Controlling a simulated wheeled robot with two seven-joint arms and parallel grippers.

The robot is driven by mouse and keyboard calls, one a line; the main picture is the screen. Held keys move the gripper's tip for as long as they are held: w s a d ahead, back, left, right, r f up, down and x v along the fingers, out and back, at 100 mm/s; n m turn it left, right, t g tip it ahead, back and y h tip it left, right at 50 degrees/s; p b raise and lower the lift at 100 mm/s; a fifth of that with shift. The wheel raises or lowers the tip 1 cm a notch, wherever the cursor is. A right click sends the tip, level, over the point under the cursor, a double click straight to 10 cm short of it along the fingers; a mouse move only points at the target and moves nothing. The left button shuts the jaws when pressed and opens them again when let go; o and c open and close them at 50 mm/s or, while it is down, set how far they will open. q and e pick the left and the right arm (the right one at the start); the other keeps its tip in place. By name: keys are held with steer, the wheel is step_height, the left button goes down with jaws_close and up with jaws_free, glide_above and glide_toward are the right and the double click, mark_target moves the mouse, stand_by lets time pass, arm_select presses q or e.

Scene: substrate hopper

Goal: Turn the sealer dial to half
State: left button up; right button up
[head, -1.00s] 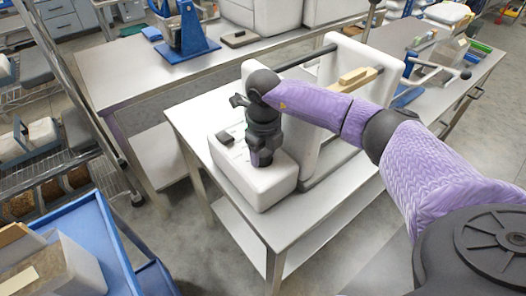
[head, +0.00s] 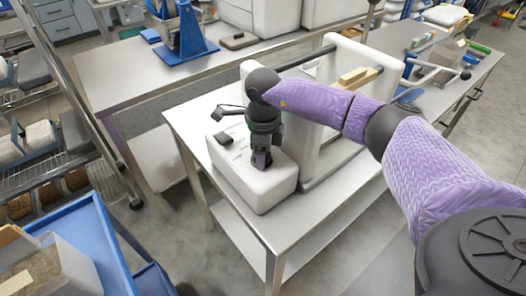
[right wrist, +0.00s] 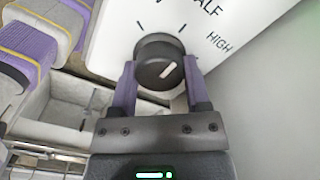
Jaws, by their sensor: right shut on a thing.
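The sealer (head: 265,192) is a white box-shaped machine on the steel table. Its black round dial (right wrist: 160,62) shows in the right wrist view, with a white pointer line slanting to the upper right. HALF (right wrist: 207,6) and HIGH (right wrist: 219,43) are printed on the white face, with dark tick marks around the dial. In the head view my right gripper (head: 261,160) points down over the sealer's front part and hides the dial. In the right wrist view its two purple fingers (right wrist: 159,68) are shut on the dial, one on each side. My left gripper is not in view.
The steel table (head: 192,123) has bare room left of the sealer. A blue cart (head: 92,232) stands at the lower left, and a wire rack (head: 60,160) at the left. A second bench (head: 110,75) with a blue stand (head: 183,52) is behind.

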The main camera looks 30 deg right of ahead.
stand_by(0.4)
steer(key=o, duration=1.3)
step_height(320, 180, up, 10)
steer(key=shift+r+p, duration=0.1)
steer(key=shift+p, duration=0.7)
